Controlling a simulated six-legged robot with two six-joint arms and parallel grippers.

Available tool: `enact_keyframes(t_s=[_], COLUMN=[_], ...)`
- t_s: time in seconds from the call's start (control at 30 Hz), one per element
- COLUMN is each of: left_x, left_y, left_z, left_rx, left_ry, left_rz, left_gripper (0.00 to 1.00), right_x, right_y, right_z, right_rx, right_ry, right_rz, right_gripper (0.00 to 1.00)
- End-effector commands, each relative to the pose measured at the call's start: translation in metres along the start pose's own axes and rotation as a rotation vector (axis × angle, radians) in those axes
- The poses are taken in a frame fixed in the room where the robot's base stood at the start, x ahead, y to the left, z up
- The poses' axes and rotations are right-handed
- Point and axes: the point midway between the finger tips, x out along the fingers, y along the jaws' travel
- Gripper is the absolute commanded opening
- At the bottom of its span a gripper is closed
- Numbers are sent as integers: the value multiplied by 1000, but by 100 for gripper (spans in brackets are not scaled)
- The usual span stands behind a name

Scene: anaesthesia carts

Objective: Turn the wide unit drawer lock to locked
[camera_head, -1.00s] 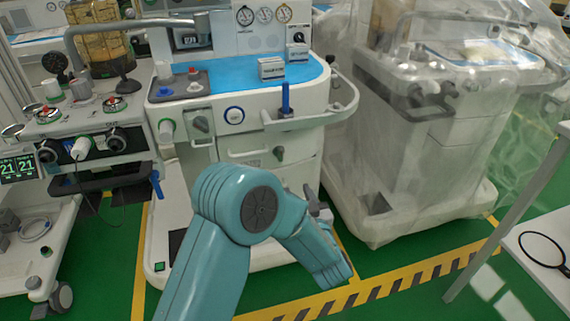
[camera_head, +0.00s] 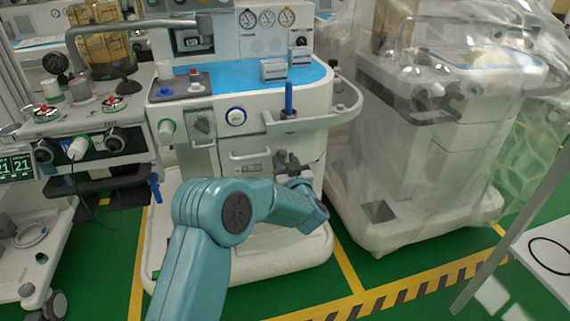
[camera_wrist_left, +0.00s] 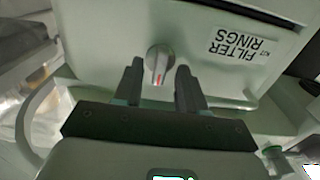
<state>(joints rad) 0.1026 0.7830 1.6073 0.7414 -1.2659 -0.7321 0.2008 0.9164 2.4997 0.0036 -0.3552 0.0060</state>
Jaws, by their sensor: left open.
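The wide unit (camera_head: 240,150) is the white anaesthesia cart with a blue top in the middle of the head view. Its drawer lock (camera_wrist_left: 159,60) is a round pale knob with a red mark in the left wrist view. My left gripper (camera_wrist_left: 158,75) is open, with one dark finger on each side of the knob in that view. I cannot tell whether the fingers touch it. In the head view my left gripper (camera_head: 287,160) is at the drawer front and mostly covers the lock. My right gripper is not in view.
A rail with a blue upright handle (camera_head: 288,100) juts out above the gripper. A plastic-wrapped cart (camera_head: 415,150) stands on the right, another cart (camera_head: 85,145) on the left.

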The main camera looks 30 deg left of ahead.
Motion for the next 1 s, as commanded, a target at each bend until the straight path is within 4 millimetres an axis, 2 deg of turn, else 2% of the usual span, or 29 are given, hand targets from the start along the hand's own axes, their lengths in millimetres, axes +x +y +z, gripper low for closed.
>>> enact_keyframes(t_s=[0.07,0.1,0.17,0.2,0.23,0.47,0.67,1.0], left_x=[0,0,0,0,0,-1,-1,-1], left_y=[0,0,0,0,0,0,0,1], left_z=[0,0,0,0,0,0,-3,-5], left_rx=[0,0,0,0,0,5,58,313], left_ry=[0,0,0,0,0,0,-1,-2], left_rz=[0,0,0,0,0,0,0,1], left_gripper=[40,37,18,5,0,0,0,0], right_x=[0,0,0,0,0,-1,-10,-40], right_y=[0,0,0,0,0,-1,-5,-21], right_z=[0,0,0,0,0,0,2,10], right_rx=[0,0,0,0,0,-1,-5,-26], right_ry=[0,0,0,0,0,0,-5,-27], right_rz=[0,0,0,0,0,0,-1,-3], right_gripper=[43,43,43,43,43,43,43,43])
